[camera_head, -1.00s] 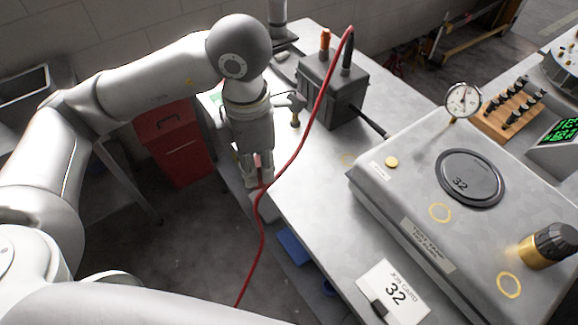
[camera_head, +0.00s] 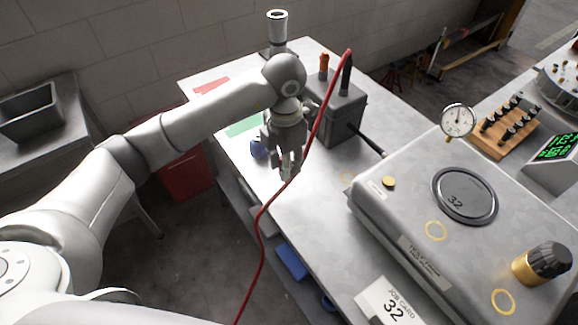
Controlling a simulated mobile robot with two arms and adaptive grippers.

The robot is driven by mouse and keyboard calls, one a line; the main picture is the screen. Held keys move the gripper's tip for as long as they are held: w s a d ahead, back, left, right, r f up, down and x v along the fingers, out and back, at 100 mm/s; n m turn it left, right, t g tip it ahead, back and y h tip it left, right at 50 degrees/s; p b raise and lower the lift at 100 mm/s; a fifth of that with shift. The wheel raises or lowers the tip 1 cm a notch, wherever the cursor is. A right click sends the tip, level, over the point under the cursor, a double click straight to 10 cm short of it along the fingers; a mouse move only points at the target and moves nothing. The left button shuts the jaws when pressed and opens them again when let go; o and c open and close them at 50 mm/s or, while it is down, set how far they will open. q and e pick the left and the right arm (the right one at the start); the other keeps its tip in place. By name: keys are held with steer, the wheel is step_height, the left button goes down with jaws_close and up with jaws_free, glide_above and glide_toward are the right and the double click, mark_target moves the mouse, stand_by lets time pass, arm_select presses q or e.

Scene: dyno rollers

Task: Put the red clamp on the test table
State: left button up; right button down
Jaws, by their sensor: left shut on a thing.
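My left gripper (camera_head: 289,170) is over the near left edge of the steel bench, beside the red cable. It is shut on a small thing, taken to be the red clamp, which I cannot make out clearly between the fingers. The grey unit with a round disc marked 32 (camera_head: 404,203) stands on the bench to the right, apart from the gripper. Its front label is too small to read surely, so I cannot confirm that it is the test table. My right gripper is not in view.
The red cable (camera_head: 262,240) runs from the dark box (camera_head: 341,118) past my gripper and down off the bench. A dial gauge (camera_head: 457,121), a wooden rack (camera_head: 505,131) and a black-and-gold knob (camera_head: 543,263) are at the right. Bare bench (camera_head: 320,205) lies before the grey unit.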

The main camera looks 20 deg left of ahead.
arm_select(q)
steer(key=shift+w+d+f, duration=0.1)
steer(key=shift+w+f, duration=0.85)
steer(key=shift+f, duration=0.2)
steer(key=shift+f+p, duration=0.3)
steer(key=shift+p, duration=0.2)
step_height(320, 180, down, 2)
steer(key=shift+f+p, duration=0.15)
steer(key=shift+p, duration=0.4)
steer(key=shift+w+f, duration=0.1)
steer(key=shift+f, duration=0.2)
steer(key=o, duration=1)
